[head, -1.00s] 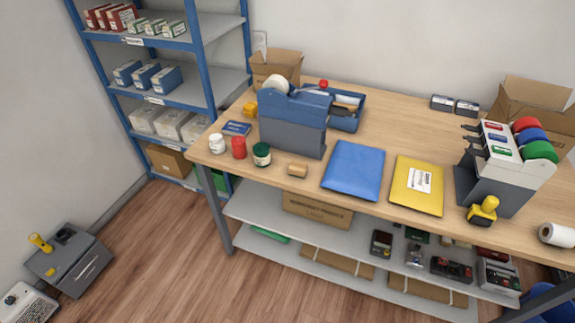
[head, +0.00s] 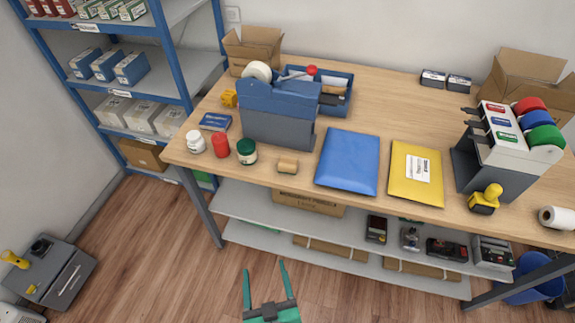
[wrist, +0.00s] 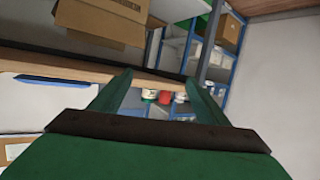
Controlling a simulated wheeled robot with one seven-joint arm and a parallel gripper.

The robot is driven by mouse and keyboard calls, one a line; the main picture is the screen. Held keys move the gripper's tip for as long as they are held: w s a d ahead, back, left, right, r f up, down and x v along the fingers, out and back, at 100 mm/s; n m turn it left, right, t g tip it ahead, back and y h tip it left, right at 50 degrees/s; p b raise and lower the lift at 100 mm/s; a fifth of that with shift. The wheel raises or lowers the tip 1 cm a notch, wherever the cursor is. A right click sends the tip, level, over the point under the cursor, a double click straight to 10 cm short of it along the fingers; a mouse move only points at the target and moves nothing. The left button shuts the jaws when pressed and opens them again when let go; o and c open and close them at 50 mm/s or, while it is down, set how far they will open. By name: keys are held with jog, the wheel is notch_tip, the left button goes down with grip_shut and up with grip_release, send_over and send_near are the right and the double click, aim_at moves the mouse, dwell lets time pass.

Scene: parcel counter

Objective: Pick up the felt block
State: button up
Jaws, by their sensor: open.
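A small tan block (head: 288,166), which looks like the felt block, lies near the front edge of the wooden table (head: 390,105). It is right of the green jar (head: 247,151) and left of the blue padded envelope (head: 348,161). My gripper (head: 265,268) is open and empty, low in front of the table over the floor and well apart from the block. In the wrist view my gripper (wrist: 158,78) shows two spread green fingers with nothing between them. I cannot make out the block in the wrist view.
A white jar (head: 196,141) and a red jar (head: 221,144) stand left of the green one. A blue-grey tape dispenser (head: 278,115) stands behind the block. A yellow envelope (head: 416,174) lies to the right. A lower shelf (head: 262,215) runs under the table.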

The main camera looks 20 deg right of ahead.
jog(key=w+d+r+m+g+h, duration=0.1)
jog(key=w+d+r, duration=0.15)
jog(key=w, duration=0.35)
jog(key=w+d+r+m+h, duration=0.1)
jog(key=w+d+r+h, duration=0.15)
jog(key=w, duration=0.45)
jog(key=m+g+h, duration=0.2)
jog(key=m, duration=0.2)
send_near(288, 162)
jog(key=x, duration=1)
jog(key=shift+w, duration=0.1)
jog(key=c, duration=1.1)
